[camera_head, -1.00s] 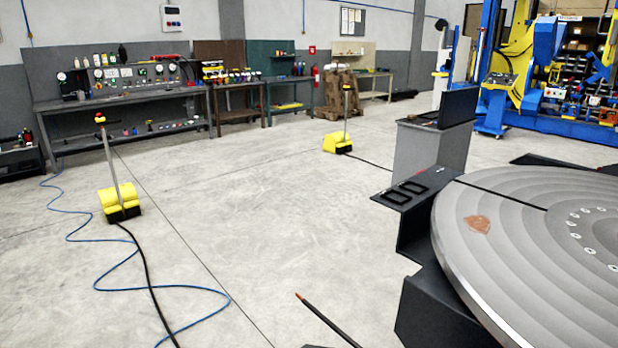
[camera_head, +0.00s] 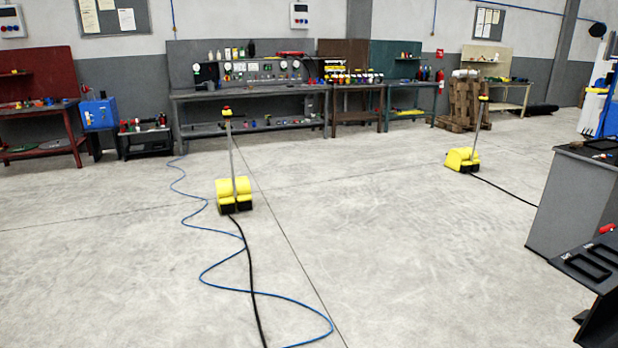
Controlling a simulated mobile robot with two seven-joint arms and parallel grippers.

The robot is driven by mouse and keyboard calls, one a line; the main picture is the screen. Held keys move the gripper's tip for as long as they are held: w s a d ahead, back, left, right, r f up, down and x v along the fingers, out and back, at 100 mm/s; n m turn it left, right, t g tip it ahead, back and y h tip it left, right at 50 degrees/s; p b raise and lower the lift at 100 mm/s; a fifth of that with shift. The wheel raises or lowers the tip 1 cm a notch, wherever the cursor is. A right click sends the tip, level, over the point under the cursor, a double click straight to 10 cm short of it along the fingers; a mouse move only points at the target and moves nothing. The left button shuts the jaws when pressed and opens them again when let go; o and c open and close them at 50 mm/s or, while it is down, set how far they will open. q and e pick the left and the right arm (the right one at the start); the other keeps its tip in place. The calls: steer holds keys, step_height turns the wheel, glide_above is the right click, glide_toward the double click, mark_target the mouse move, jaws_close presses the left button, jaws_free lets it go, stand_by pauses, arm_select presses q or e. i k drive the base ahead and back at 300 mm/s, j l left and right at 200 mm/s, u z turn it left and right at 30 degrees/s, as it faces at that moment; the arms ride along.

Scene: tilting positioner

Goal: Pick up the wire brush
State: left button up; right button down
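I cannot make out a wire brush in the head view. Small items lie on the grey cabinet (camera_head: 565,205) at the right, too small to name. Many small tools and bottles stand on the long grey workbench (camera_head: 250,91) at the back wall, also too small to tell apart. Neither of my grippers is in view.
Two yellow floor pedestals, one left of centre (camera_head: 233,190) and one at the right (camera_head: 462,160), stand on the floor. A blue hose (camera_head: 210,268) and black cables (camera_head: 250,275) lie across the floor. A black bracket (camera_head: 590,268) juts in at lower right.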

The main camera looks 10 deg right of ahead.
mark_target(577, 145)
steer(key=i, duration=1.4)
steer(key=i+z, duration=0.2)
steer(key=i, duration=0.45)
steer(key=i+j+z, duration=0.15)
steer(key=i, duration=0.5)
steer(key=i+z, duration=0.6)
steer(key=z, duration=0.15)
steer(key=i+z, duration=0.4)
steer(key=i+l+z, duration=0.15)
steer(key=i+z, duration=0.85)
steer(key=i+j, duration=0.15)
steer(key=i, duration=1.15)
steer(key=i+j+z, duration=0.2)
steer(key=i, duration=0.4)
steer(key=l+z, duration=0.1)
steer(key=z, duration=2.5)
